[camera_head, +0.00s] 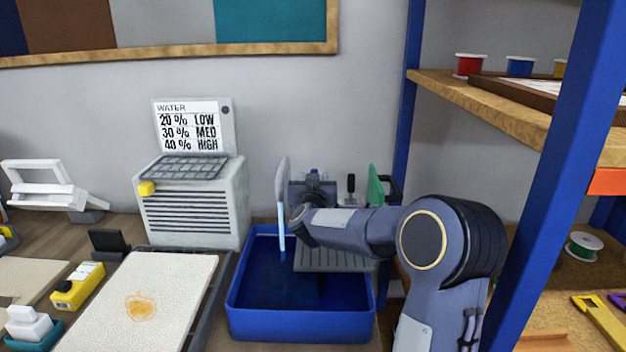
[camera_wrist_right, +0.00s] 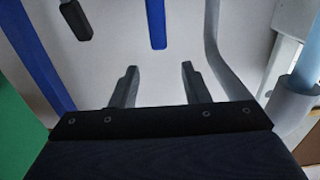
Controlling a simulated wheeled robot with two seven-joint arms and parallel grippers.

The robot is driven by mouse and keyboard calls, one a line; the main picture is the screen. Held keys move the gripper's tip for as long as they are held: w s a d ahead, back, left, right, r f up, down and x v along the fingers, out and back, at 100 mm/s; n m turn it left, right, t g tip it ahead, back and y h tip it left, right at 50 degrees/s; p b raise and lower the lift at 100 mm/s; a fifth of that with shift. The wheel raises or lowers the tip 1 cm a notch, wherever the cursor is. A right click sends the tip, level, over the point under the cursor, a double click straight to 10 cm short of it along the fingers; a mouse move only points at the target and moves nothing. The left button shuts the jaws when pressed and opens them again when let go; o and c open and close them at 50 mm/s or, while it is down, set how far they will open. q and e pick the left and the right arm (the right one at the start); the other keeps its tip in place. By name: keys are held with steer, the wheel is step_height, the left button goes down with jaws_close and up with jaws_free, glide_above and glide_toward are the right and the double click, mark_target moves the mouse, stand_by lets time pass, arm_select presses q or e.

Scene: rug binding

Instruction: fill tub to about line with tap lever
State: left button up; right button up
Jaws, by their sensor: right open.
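The blue tub (camera_head: 300,328) stands on the bench below the tap spout (camera_head: 282,175). A pale blue stream (camera_head: 282,235) runs from the spout into it. Dark blue water seems to cover its floor, but I cannot read the level and see no fill line. My right gripper (camera_head: 314,186) is at the tap, partly hidden by my arm. In the right wrist view its two fingers (camera_wrist_right: 158,82) are apart and empty. A blue bar (camera_wrist_right: 157,25), probably the tap lever, lies beyond and between the fingertips, apart from them. My left gripper is not in view.
A sign (camera_head: 190,127) lists water as 20% low, 30% med, 40% high. A white ventilated box (camera_head: 195,210) stands left of the tub, and a tray with a cream rug piece (camera_head: 150,290) lies in front. Blue shelving (camera_head: 545,170) is close on the right.

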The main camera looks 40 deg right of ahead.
steer(key=w+d, duration=0.1)
steer(key=w+d+f, duration=0.1)
steer(key=w, duration=0.1)
steer(key=w+d+f+p, duration=0.1)
steer(key=d, duration=0.1)
steer(key=shift+w+f, duration=0.25)
steer(key=shift+w, duration=0.05)
steer(key=shift+w+d, duration=0.4)
steer(key=shift+w, duration=0.2)
jaws_close()
